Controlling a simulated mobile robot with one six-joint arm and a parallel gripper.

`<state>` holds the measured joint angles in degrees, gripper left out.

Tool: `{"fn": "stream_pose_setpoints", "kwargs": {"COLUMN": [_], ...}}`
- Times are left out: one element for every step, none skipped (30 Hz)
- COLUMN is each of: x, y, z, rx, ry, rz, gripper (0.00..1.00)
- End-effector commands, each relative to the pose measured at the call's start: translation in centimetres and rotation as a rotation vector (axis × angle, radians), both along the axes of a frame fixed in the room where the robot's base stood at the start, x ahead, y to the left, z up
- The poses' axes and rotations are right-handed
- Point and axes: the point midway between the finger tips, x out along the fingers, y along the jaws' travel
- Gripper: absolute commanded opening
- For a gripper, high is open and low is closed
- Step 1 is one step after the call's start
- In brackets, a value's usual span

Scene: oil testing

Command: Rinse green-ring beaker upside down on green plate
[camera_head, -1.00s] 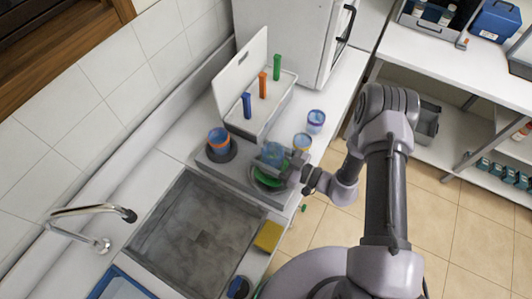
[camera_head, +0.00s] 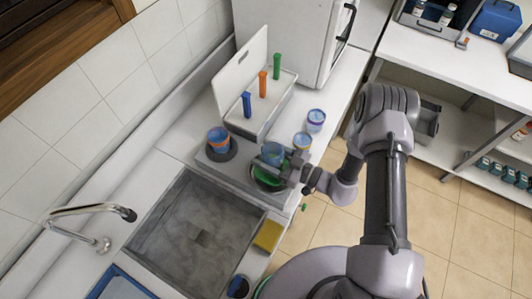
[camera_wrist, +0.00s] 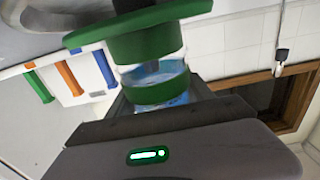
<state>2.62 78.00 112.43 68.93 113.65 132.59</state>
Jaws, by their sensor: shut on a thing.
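My gripper (camera_head: 285,167) is shut on the clear, blue-tinted beaker (camera_head: 273,153), just above the green plate (camera_head: 266,178) on the grey rinsing base. In the wrist view the beaker (camera_wrist: 153,73) shows a green band (camera_wrist: 157,92) around it, with a wide green part (camera_wrist: 138,36) at its other end. The wrist picture appears inverted, with the pens hanging downward. Whether the beaker's mouth touches the plate is hard to tell. My gripper's jaw covers part of the beaker.
Two more beakers (camera_head: 316,119) (camera_head: 302,141) stand on the counter at right. The sink (camera_head: 190,245) lies in front, with a yellow sponge (camera_head: 268,235) beside it. A white pen rack (camera_head: 285,98) is behind.

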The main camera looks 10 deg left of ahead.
Motion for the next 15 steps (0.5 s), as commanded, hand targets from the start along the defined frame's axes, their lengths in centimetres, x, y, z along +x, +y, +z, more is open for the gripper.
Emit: {"fn": "stream_pose_setpoints", "kwargs": {"x": [0.0, 0.01, 0.0, 0.01, 0.0, 0.01, 0.01, 0.01, 0.01, 0.01, 0.01, 0.01, 0.01, 0.01, 0.01], "y": [0.0, 0.0, 0.0, 0.0, 0.0, 0.0, 0.0, 0.0, 0.0, 0.0, 0.0, 0.0, 0.0, 0.0, 0.0], "z": [-0.2, -0.26, -0.34, -0.4, -0.46, -0.54, -0.6, -0.66, -0.74, -0.8, -0.86, -0.94, -1.0, -1.06, -1.15], "rx": [0.0, 0.0, 0.0, 0.0, 0.0, 0.0, 0.0, 0.0, 0.0, 0.0, 0.0, 0.0, 0.0, 0.0, 0.0], "ry": [0.0, 0.0, 0.0, 0.0, 0.0, 0.0, 0.0, 0.0, 0.0, 0.0, 0.0, 0.0, 0.0, 0.0, 0.0], "rz": [0.0, 0.0, 0.0, 0.0, 0.0, 0.0, 0.0, 0.0, 0.0, 0.0, 0.0, 0.0, 0.0, 0.0, 0.0], "gripper": [0.2, 0.2, 0.2, 0.2, 0.2, 0.2, 0.2, 0.2, 0.2, 0.2, 0.2, 0.2, 0.2, 0.2, 0.2]}}
